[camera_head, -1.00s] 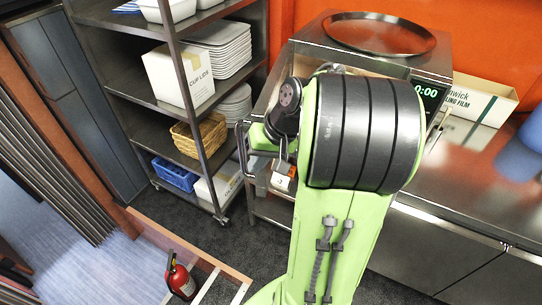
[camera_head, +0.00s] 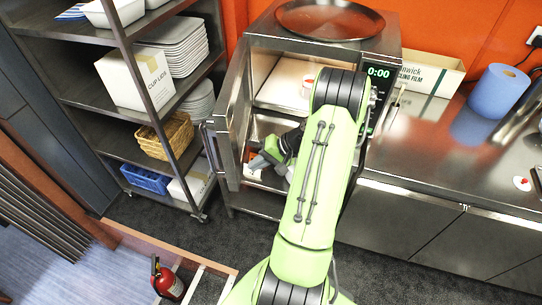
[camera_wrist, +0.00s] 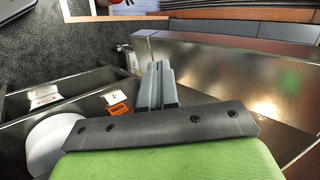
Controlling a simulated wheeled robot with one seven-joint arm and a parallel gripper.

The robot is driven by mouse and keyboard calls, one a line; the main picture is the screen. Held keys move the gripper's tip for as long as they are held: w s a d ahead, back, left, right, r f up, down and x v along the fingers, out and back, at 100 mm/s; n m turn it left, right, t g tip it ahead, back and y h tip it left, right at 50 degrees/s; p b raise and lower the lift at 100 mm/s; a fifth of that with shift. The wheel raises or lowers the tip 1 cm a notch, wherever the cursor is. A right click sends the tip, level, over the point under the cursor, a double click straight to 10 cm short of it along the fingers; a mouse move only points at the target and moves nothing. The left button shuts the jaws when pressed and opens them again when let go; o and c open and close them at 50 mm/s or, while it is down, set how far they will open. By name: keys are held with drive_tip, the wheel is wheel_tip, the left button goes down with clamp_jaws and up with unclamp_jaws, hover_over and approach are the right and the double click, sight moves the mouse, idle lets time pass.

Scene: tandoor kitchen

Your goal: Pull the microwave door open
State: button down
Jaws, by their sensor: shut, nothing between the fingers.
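The steel microwave (camera_head: 384,72), with a green 0:00 display, has its door (camera_head: 236,112) swung wide open to the left. The door's handle (camera_head: 212,150) is on its outer left side. The bright cavity (camera_head: 285,80) shows, partly hidden by my arm. My gripper (camera_head: 262,160) is shut and empty, on the inner side of the door, low in front of the opening. In the wrist view its fingers (camera_wrist: 156,84) are together beside a broad metal panel (camera_wrist: 225,85), probably the door's inner face. I cannot tell whether they touch it.
A shelf rack (camera_head: 140,125) with plates, a carton and baskets stands close left of the door. A round tray (camera_head: 330,18) lies on the microwave. A film box (camera_head: 430,75) and blue roll (camera_head: 498,90) stand right. A fire extinguisher (camera_head: 167,280) is on the floor.

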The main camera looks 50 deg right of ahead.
sight(236, 167)
drive_tip(key=shift+w+a+r, duration=0.1)
drive_tip(key=shift+w+a, duration=0.4)
drive_tip(key=shift+w, duration=0.2)
drive_tip(key=shift+w+a+r, duration=0.1)
drive_tip(key=shift+w+a, duration=0.35)
drive_tip(key=shift+w, duration=0.25)
